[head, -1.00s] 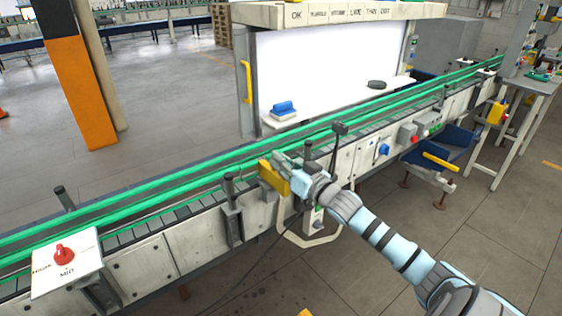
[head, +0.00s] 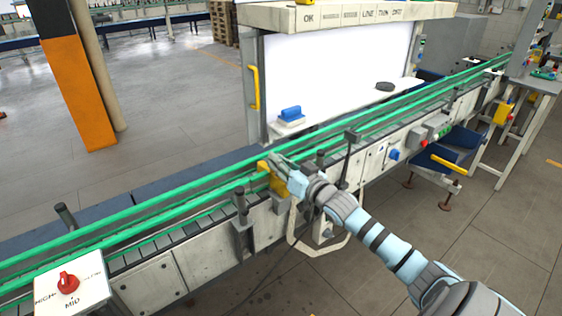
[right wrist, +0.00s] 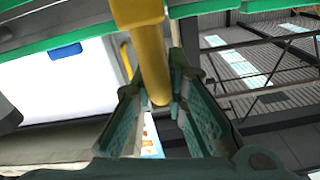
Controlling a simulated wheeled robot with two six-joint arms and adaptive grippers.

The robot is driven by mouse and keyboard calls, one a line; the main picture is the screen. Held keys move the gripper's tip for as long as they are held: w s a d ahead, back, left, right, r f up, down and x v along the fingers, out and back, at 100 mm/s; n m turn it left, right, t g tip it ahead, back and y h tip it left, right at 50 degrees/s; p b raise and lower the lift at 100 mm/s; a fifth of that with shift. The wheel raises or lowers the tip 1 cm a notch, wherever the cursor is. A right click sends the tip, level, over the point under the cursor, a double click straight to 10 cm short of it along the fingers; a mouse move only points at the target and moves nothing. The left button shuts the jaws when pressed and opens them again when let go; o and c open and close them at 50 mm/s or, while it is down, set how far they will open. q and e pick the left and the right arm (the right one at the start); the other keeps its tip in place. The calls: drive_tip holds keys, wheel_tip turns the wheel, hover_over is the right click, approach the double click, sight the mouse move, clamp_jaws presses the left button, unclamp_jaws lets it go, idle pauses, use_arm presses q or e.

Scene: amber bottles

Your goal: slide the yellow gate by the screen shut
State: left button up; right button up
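The yellow gate (head: 280,187) is at the near side of the conveyor, in front of the large white screen (head: 335,70). My right gripper (head: 279,164) is at the gate and hides part of it. How far the gate reaches across the belt is hard to see behind the gripper. My left gripper is not in view.
Green guide rails (head: 130,220) run along the conveyor. A dark post (head: 240,205) stands just left of the gate, another to its right. A red selector knob (head: 67,283) sits on a white panel at the lower left. A blue bin (head: 455,148) stands at right.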

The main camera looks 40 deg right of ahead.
drive_tip(key=o, duration=0.4)
drive_tip(key=shift+r, duration=0.1)
drive_tip(key=shift+a, duration=0.1)
wheel_tip(320, 180, up, 10)
drive_tip(key=shift+r, duration=0.1)
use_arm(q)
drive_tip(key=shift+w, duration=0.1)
